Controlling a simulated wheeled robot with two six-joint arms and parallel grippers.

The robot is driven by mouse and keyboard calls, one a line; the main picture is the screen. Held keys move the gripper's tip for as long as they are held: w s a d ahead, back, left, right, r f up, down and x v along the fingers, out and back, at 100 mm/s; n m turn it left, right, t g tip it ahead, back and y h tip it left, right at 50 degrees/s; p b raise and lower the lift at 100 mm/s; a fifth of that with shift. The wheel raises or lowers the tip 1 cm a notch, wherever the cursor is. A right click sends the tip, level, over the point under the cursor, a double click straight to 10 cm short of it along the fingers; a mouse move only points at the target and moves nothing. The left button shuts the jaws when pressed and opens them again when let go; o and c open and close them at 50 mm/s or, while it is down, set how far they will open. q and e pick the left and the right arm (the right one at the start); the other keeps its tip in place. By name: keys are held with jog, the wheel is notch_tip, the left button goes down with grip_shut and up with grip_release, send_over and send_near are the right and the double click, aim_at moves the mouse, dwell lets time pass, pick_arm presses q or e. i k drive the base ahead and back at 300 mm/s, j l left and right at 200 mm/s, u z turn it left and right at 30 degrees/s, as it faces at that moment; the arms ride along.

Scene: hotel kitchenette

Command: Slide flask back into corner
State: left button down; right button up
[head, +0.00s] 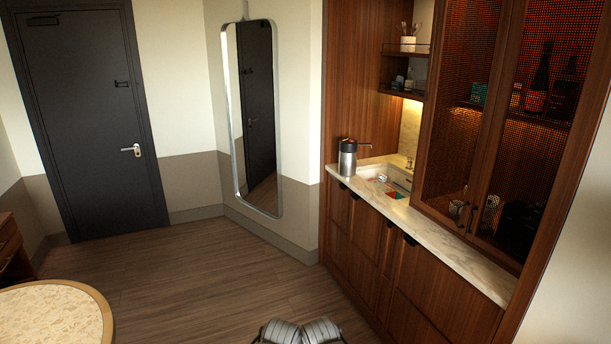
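The flask (348,160), a steel cylinder with a dark top, stands upright on the marble counter (450,241). It is at the counter's far left end, near the front edge and left of the sink. A thin dark bar sticks out to the right at its top; I cannot tell whether it belongs to the flask. The wood side panel (352,75) rises behind the flask, and the back corner lies partly hidden behind it. Neither gripper's fingers show; only grey parts of my own body appear at the bottom edge, well away from the flask.
The sink (404,180) right of the flask has small coloured items in or by it. Mesh-front cabinets (462,110) hang over the counter's right part. Shelves (404,92) are above the sink. A round table (98,298) stands lower left. The wood floor (215,275) between is clear.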

aim_at(349, 151)
jog(key=i+j+u, duration=0.1)
jog(key=i, duration=1.65)
jog(key=i+j+z, duration=0.15)
jog(key=i+z, duration=0.3)
jog(key=i+j+z, duration=0.4)
jog(key=i, duration=0.15)
jog(key=i+j+z, duration=0.3)
jog(key=z, duration=0.15)
jog(key=i+j+z, duration=0.4)
jog(key=j, duration=0.25)
jog(key=i, duration=0.05)
